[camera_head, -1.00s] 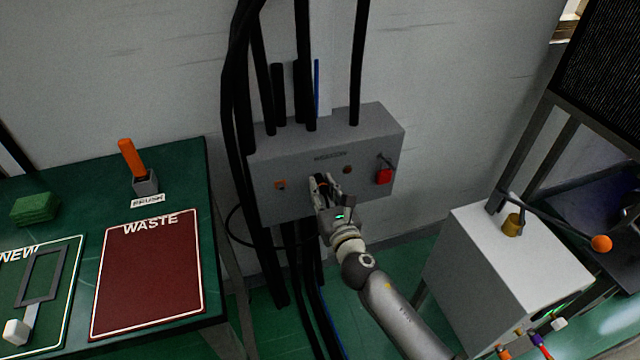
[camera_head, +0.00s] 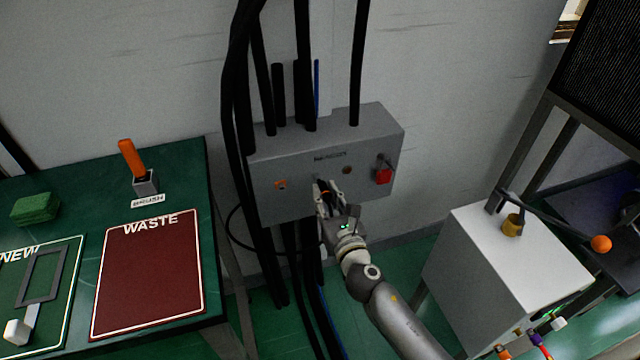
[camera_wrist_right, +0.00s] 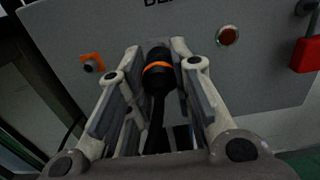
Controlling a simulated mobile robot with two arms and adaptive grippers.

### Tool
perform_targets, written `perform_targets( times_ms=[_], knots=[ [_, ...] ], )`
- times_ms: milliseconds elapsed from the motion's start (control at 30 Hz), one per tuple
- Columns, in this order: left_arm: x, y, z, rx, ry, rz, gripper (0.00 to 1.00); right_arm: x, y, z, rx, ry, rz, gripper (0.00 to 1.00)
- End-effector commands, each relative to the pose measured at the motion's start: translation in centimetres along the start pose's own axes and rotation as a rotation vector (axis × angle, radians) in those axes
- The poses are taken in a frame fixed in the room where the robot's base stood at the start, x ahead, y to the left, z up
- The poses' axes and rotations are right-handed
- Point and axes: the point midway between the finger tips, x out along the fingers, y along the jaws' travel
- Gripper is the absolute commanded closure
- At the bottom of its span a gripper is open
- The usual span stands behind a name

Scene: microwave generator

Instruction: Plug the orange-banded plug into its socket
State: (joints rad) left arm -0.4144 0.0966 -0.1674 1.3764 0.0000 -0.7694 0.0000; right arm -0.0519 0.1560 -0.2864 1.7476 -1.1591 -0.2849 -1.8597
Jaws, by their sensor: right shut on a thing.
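The black plug with an orange band (camera_wrist_right: 158,72) is between the fingers of my right gripper (camera_wrist_right: 157,62), which is shut on it. Its cable hangs down between the fingers. In the head view my right gripper (camera_head: 328,192) is in front of the lower middle of the grey wall box (camera_head: 290,208). A round dark port on an orange square (camera_wrist_right: 91,64) is left of the plug; it also shows in the head view (camera_head: 281,185). I cannot tell whether the plug's front touches the box. My left gripper is not in view.
A round red button (camera_wrist_right: 228,36) and a red padlock-like piece (camera_head: 383,175) are on the box's right side. Black cables (camera_head: 240,100) run down beside the box. A green table (camera_head: 185,180) stands left, a white cabinet (camera_head: 500,255) right.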

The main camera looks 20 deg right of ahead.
Motion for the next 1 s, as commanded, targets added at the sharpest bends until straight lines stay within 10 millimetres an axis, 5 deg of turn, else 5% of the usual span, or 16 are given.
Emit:
perform_targets(
  times_ms=[1000],
  knots=[
    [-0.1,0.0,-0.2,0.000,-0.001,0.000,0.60,-3.5,0.0,0.1,0.001,-0.001,0.000,1.00]
  ],
)
